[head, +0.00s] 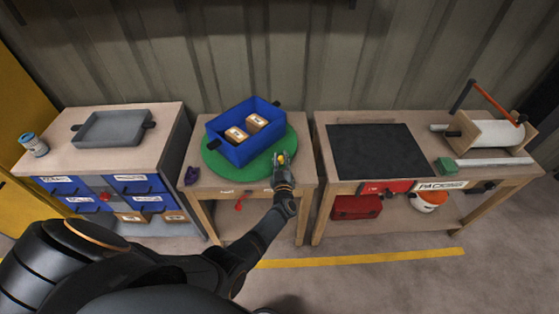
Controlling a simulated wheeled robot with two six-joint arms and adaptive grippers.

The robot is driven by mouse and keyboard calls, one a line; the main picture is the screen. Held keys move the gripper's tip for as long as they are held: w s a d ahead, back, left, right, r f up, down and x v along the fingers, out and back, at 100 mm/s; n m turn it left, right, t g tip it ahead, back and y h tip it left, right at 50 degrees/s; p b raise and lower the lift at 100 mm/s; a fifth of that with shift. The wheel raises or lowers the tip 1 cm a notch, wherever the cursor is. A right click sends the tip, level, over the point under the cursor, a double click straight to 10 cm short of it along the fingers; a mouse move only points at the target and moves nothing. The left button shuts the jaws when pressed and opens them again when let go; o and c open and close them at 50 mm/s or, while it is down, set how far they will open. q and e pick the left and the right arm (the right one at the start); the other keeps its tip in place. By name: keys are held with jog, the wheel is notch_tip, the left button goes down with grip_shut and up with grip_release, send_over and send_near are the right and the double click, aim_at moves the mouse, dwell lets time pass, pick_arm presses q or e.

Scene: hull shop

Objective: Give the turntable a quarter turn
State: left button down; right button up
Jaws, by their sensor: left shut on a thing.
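The turntable (222,168) is a round green disc on the middle wooden table. A blue bin (240,150) sits on it, turned at an angle, with two small cardboard boxes (236,133) inside. My left gripper (281,162) is at the turntable's right front edge. It is shut on a small yellow peg (281,157) there, which the fingers partly hide. My right gripper is not in view.
A purple object (191,176) lies left of the turntable. A dark mat (376,151), a green block (447,165) and a roll holder (490,132) are on the right bench.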

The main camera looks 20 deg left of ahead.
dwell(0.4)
pick_arm(q)
jog(key=c, duration=1.1)
grip_release()
jog(key=v, duration=0.7)
jog(key=shift+s+d, duration=0.2)
